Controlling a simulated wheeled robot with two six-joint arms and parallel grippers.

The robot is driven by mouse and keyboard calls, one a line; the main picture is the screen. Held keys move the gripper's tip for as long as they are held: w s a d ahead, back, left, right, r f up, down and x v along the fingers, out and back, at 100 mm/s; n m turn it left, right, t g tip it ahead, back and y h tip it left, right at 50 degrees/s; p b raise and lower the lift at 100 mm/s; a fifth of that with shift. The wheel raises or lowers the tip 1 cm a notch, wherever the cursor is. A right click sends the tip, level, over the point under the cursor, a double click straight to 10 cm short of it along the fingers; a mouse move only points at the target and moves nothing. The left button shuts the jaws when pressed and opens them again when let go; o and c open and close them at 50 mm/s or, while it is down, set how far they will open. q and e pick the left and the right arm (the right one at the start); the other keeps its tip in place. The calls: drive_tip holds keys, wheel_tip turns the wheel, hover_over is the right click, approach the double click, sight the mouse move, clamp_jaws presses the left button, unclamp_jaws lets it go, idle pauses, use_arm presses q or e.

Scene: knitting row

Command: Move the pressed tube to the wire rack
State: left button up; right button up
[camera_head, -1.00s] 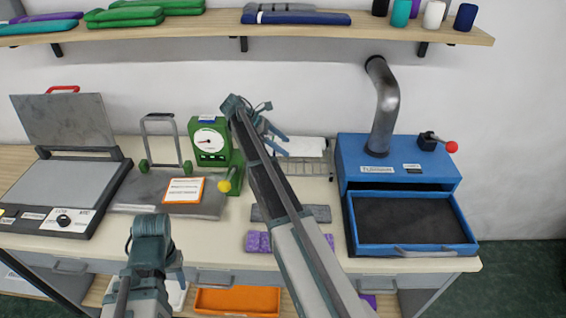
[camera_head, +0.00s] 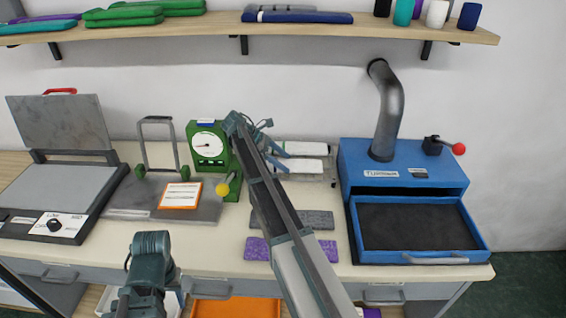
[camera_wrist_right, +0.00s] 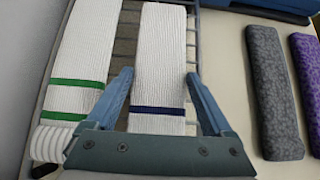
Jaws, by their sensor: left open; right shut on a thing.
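The wire rack (camera_head: 333,168) stands at the back of the bench, left of the blue machine. My right gripper (camera_head: 277,158) is over its left end, shut on a white knitted tube with a navy stripe (camera_wrist_right: 158,60). This tube (camera_head: 305,165) lies along the rack's near side; I cannot tell whether its full weight rests on the wires. Another white tube with green stripes (camera_wrist_right: 85,45) lies beside it, on the far side (camera_head: 305,149). My left gripper (camera_head: 150,250) is open and empty in front of the bench's left part; its fingertips are hard to see.
A blue machine with an open tray (camera_head: 354,245) stands right of the rack. Grey (camera_head: 308,220) and purple (camera_head: 262,249) knitted pieces lie in front of it. A green gauge (camera_head: 208,150) stands left. A flat press (camera_head: 50,190) is open at far left.

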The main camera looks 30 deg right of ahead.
drive_tip(key=shift+f, duration=0.25)
drive_tip(key=o, duration=1.1)
drive_tip(key=shift+r, duration=0.1)
drive_tip(key=shift+c, duration=0.2)
drive_tip(key=shift+r, duration=0.15)
drive_tip(key=shift+w+a+r, duration=0.1)
drive_tip(key=shift+r, duration=0.1)
drive_tip(key=p+v, duration=0.5)
drive_tip(key=v, duration=0.1)
drive_tip(key=shift+w+r, duration=0.1)
drive_tip(key=shift+r, duration=0.05)
drive_tip(key=shift+w+a+r, duration=0.2)
drive_tip(key=shift+a+r, duration=0.05)
drive_tip(key=shift+a, duration=0.15)
drive_tip(key=shift+f, duration=0.1)
